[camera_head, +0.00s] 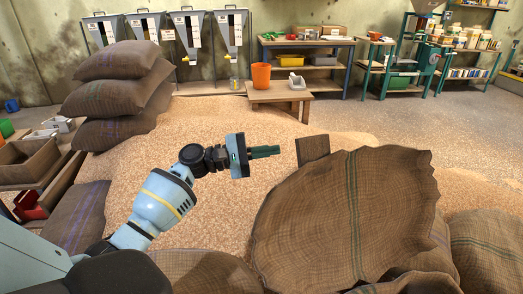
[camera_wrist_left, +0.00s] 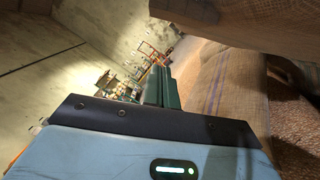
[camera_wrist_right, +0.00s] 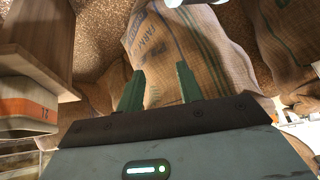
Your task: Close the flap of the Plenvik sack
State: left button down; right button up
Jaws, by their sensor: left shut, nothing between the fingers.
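A large brown burlap sack or flap with a green stripe (camera_head: 350,215) stands tilted at the front right in the head view, its edge ragged. No Plenvik name is readable on it, so I cannot tell whether it is the named sack. My left gripper (camera_head: 265,152) is shut and empty, left of and above this burlap, apart from it. Its closed fingers (camera_wrist_left: 157,85) also show in the left wrist view. My right gripper (camera_wrist_right: 160,88) is open in the right wrist view, facing a sack with blue lettering (camera_wrist_right: 172,55); contact is unclear. It is hidden in the head view.
A wooden block (camera_head: 312,149) shows behind the burlap. Stacked sacks (camera_head: 115,92) stand at the left on loose grain (camera_head: 225,120). A low bench (camera_head: 280,95) carries an orange bucket (camera_head: 261,76). More sacks (camera_head: 488,245) lie at the front right. Hoppers and shelves line the back wall.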

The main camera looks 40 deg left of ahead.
aim_at(298, 149)
pick_arm(q)
jog(key=d, duration=0.2)
jog(key=w+d+r+p, duration=0.1)
jog(key=d, duration=0.1)
jog(key=w+d+r+p, duration=0.1)
jog(key=d, duration=0.1)
jog(key=shift+w+d+r, duration=0.2)
jog(key=shift+d, duration=0.15)
jog(key=shift+s+d+p, duration=0.1)
jog(key=shift+d+p, duration=0.1)
jog(key=shift+p, duration=0.1)
jog(key=shift+d+r, duration=0.1)
